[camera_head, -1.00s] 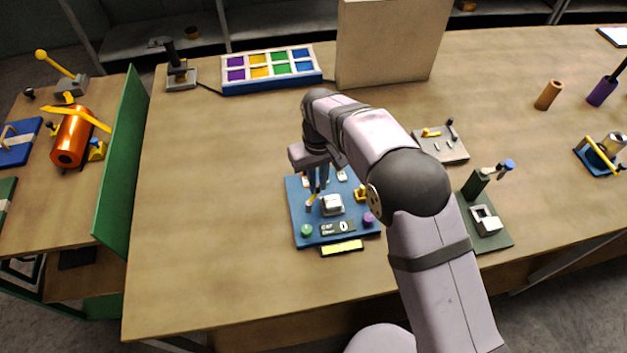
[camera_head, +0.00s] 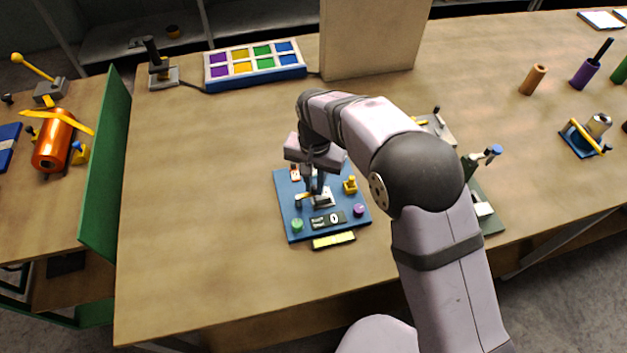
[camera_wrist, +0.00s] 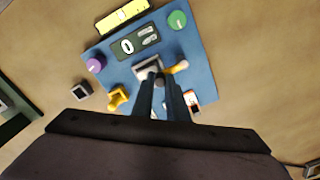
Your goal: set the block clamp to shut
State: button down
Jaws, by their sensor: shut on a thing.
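The block clamp appears to be the pale grey metal fitting (camera_head: 323,199) on the blue board (camera_head: 284,215); it also shows in the wrist view (camera_wrist: 147,67). A short tan-tipped handle (camera_wrist: 180,66) sticks out beside it. My gripper (camera_head: 317,191) points down over the fitting. In the wrist view my gripper (camera_wrist: 159,81) has its fingertips close together at the fitting's edge, shut on a small dark part there. The fingers hide much of that part, so I cannot tell the clamp's exact setting.
The board also bears a display reading 0 (camera_wrist: 127,46), a green knob (camera_head: 297,224), a purple knob (camera_head: 359,210) and a yellow fitting (camera_head: 350,185). A yellow strip (camera_head: 333,240) lies in front. A dark green base (camera_head: 492,223) stands to the right.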

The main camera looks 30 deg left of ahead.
aim_at(315, 187)
jog(key=shift+r+m, duration=0.1)
jog(key=shift+m, duration=0.2)
jog(key=c, duration=1.7)
grip_release()
jog(key=shift+c, duration=0.2)
jog(key=shift+r+b, duration=1.1)
jog(key=shift+r, duration=2.55)
